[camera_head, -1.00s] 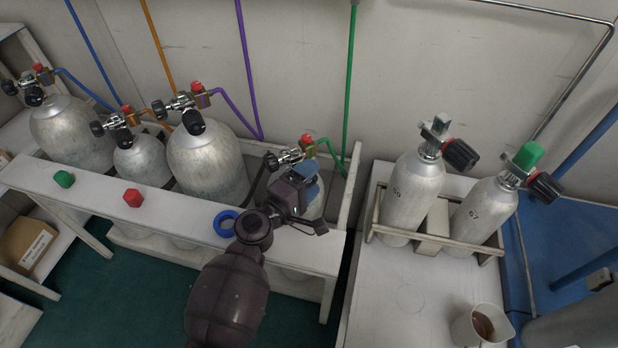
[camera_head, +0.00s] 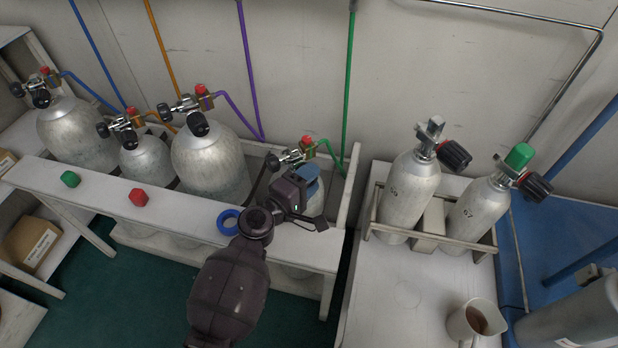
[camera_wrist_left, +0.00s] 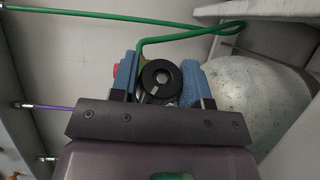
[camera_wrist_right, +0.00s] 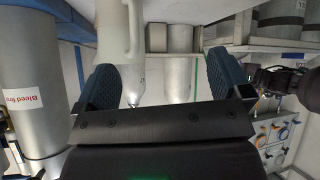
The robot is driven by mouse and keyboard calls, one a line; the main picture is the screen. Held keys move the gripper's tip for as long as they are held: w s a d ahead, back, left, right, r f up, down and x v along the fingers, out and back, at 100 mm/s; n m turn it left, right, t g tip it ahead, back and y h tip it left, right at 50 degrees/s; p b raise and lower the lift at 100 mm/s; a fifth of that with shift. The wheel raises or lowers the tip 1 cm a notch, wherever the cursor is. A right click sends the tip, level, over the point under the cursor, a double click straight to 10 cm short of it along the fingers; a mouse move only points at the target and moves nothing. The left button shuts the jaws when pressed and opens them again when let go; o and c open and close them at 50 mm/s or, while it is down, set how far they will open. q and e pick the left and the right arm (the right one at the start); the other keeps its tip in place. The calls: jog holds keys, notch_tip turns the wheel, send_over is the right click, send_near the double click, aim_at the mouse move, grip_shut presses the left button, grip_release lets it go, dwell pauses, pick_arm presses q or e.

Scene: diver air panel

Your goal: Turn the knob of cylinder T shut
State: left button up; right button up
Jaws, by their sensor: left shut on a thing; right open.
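My left gripper (camera_head: 298,180) reaches over the front rail to the rightmost racked cylinder (camera_head: 316,200), the one with the green hose. In the left wrist view its blue fingers stand on either side of a round black knob (camera_wrist_left: 160,78) with a hex nut at its centre, and are shut on it. The cylinder's grey shoulder (camera_wrist_left: 255,95) shows to the right of the knob. In the head view the gripper hides the knob and much of this cylinder. No letter T is readable on it. My right gripper (camera_wrist_right: 163,85) is open and appears only in its own wrist view.
Several other cylinders with hoses stand left in the same rack. A green cap (camera_head: 70,179), a red cap (camera_head: 138,197) and a blue ring (camera_head: 228,221) are on the rail (camera_head: 180,213). Two cylinders in a holder (camera_head: 430,243) and a jug (camera_head: 474,322) stand on the right table.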

pick_arm(q)
jog(key=shift+w+r+p, duration=0.1)
jog(key=shift+r+p, duration=0.4)
jog(key=shift+r, duration=0.15)
jog(key=shift+r+g+y+p, duration=0.15)
jog(key=shift+g+y+p, duration=0.2)
jog(key=shift+p, duration=0.2)
jog(key=m+g+y+p, duration=0.1)
jog(key=g+y+p, duration=0.1)
jog(key=p, duration=0.4)
jog(key=g+y+p, duration=0.1)
jog(key=p, duration=0.2)
jog(key=shift+f+m, duration=0.3)
jog(key=shift+f, duration=0.1)
jog(key=shift+f+g+y+p, duration=0.25)
jog(key=shift+p, duration=0.3)
pick_arm(e)
notch_tip(320, 180, up, 9)
jog(key=m+t, duration=0.1)
jog(key=shift+s+d+r, duration=0.15)
jog(key=shift+s+d, duration=0.05)
jog(key=shift+d, duration=0.15)
pick_arm(q)
jog(key=shift+f, duration=0.15)
pick_arm(e)
jog(key=shift+s+f, duration=0.3)
jog(key=shift+s, duration=0.2)
